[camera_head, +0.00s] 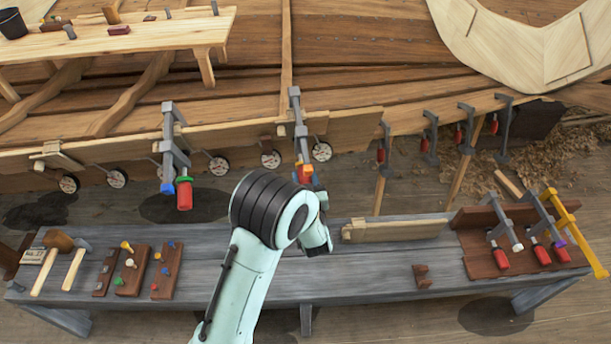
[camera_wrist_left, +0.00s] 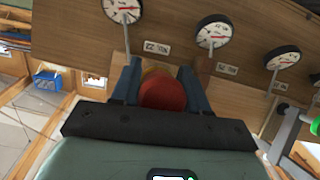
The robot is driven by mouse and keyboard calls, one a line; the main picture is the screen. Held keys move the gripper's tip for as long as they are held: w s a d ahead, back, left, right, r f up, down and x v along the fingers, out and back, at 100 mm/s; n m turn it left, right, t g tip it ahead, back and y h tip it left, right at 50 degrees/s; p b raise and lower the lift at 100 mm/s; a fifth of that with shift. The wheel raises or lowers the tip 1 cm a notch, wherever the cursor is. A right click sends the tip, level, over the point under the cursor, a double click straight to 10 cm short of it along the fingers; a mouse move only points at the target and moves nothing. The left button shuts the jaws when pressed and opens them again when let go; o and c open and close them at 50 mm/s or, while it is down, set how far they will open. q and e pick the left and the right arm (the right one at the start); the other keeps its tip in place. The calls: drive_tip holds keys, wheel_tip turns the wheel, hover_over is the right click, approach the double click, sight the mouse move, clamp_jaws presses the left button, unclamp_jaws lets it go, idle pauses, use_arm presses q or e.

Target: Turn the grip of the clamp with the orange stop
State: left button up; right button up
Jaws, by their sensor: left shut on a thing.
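The clamp with the orange stop (camera_head: 305,171) hangs on the hull plank's edge in the middle of the head view, its grey bar upright. My left arm comes up from the bottom, and its wrist covers most of the gripper there. In the left wrist view my left gripper (camera_wrist_left: 162,88) is shut on the red grip (camera_wrist_left: 163,95), one dark finger on each side. A bit of orange shows just beyond the grip. Another clamp (camera_head: 172,150) with a green stop and red grip hangs to the left. My right gripper is not in view.
Round dials (camera_head: 219,166) hang along the plank's lower edge beside the clamps. A grey bench (camera_head: 380,275) below holds mallets, peg blocks, a wooden batten (camera_head: 395,230) and a rack of spare clamps (camera_head: 520,250) at right. More clamps hang on the hull at right.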

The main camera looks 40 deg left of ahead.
use_arm(q)
drive_tip(key=shift+r+m+g+y+p, duration=0.15)
drive_tip(key=shift+m+g+y+p, duration=0.15)
drive_tip(key=shift+m, duration=0.1)
drive_tip(key=shift+a, duration=0.1)
idle(0.3)
drive_tip(key=o, duration=1)
drive_tip(key=shift+c, duration=0.2)
drive_tip(key=b+v, duration=0.1)
drive_tip(key=v, duration=1.2)
drive_tip(key=shift+d, duration=0.2)
